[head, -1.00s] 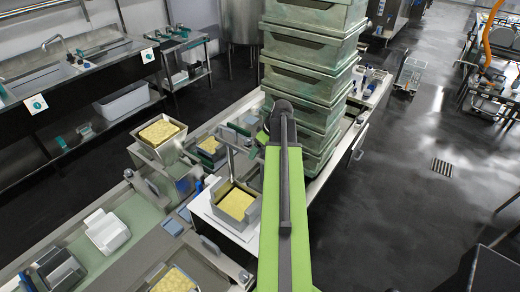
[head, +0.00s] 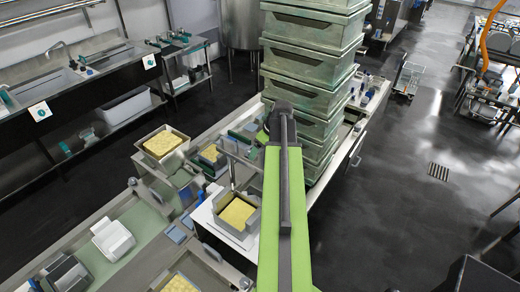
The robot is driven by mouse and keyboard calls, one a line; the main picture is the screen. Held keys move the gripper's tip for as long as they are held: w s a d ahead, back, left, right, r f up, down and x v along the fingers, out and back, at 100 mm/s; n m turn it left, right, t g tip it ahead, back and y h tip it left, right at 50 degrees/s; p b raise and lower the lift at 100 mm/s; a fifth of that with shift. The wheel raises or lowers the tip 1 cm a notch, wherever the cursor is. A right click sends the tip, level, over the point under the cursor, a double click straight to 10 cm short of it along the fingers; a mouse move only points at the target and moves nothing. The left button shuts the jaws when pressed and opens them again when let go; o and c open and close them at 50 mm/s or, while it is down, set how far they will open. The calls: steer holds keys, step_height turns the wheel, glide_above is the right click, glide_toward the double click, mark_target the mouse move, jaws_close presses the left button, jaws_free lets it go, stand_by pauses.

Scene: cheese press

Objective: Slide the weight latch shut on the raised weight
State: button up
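A square metal mould (head: 251,228) with yellow cheese in it (head: 236,212) stands on a white-sided stand (head: 205,218) just left of my arm. A thin grey upright frame (head: 232,172) rises behind this mould. I cannot make out the weight latch or the raised weight; they are too small to tell or hidden behind my green arm. My arm reaches forward over the bench, and its far end is by the stacked crates. My gripper does not show; it is hidden beyond the arm's end.
A tall stack of green crates (head: 310,75) stands just beyond my arm on the bench. More cheese moulds (head: 160,155) stand to the left, with a white container (head: 113,238) and a dark one (head: 68,275). Open floor (head: 400,220) lies to the right.

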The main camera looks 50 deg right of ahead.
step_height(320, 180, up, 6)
steer(key=p, duration=0.4)
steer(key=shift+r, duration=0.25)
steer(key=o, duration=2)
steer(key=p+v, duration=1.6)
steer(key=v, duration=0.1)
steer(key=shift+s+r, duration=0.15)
